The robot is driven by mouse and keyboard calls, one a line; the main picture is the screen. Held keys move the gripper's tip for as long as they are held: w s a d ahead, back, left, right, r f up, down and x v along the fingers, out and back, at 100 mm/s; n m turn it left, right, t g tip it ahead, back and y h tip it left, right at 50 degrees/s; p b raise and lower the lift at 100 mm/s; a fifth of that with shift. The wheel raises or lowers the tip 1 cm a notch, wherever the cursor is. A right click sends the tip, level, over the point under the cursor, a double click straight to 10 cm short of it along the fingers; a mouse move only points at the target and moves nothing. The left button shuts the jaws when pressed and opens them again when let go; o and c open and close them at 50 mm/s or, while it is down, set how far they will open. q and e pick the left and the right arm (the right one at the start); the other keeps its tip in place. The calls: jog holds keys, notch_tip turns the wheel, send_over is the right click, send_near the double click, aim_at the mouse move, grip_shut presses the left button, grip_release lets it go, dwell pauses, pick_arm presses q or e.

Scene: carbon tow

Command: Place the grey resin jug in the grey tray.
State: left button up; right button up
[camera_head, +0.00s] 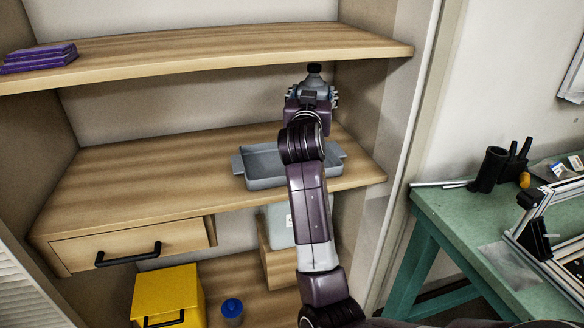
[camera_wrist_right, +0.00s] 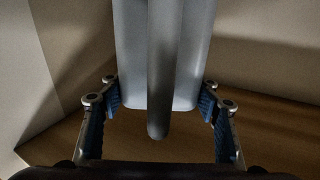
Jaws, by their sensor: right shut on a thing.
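The grey resin jug (camera_head: 314,78) shows its dark cap and upper part above my right gripper (camera_head: 312,92) in the head view. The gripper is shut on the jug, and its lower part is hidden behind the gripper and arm. In the right wrist view the jug (camera_wrist_right: 190,60) stands between the two blue-padded fingers of the right gripper (camera_wrist_right: 160,108), its handle facing the camera. The grey tray (camera_head: 262,165) lies on the middle shelf, below and nearer than the jug. My arm crosses in front of the tray's right part. My left gripper is not in view.
The middle shelf (camera_head: 130,180) is bare left of the tray. The upper shelf (camera_head: 200,50) overhangs it, with purple packs (camera_head: 40,58) at left. A cabinet side wall (camera_head: 365,110) is close on the right. Below are a drawer (camera_head: 130,245), a yellow box (camera_head: 168,292) and a blue-lidded container (camera_head: 232,308).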

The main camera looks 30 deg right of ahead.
notch_tip(320, 180, down, 5)
jog(key=shift+d+f+b, duration=0.1)
jog(key=shift+f+b, duration=0.1)
jog(key=shift+b, duration=0.25)
notch_tip(320, 180, down, 4)
jog(key=shift+r+b, duration=0.15)
jog(key=shift+b, duration=0.2)
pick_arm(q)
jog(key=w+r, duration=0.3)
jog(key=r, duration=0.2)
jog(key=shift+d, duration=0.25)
pick_arm(e)
jog(key=shift+f, duration=0.2)
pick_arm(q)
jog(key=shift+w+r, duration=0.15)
pick_arm(e)
jog(key=o, duration=1.8)
jog(key=shift+f, duration=0.2)
jog(key=shift+c, duration=0.2)
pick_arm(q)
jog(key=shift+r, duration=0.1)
pick_arm(e)
jog(key=shift+o, duration=0.6)
jog(key=shift+r, duration=0.1)
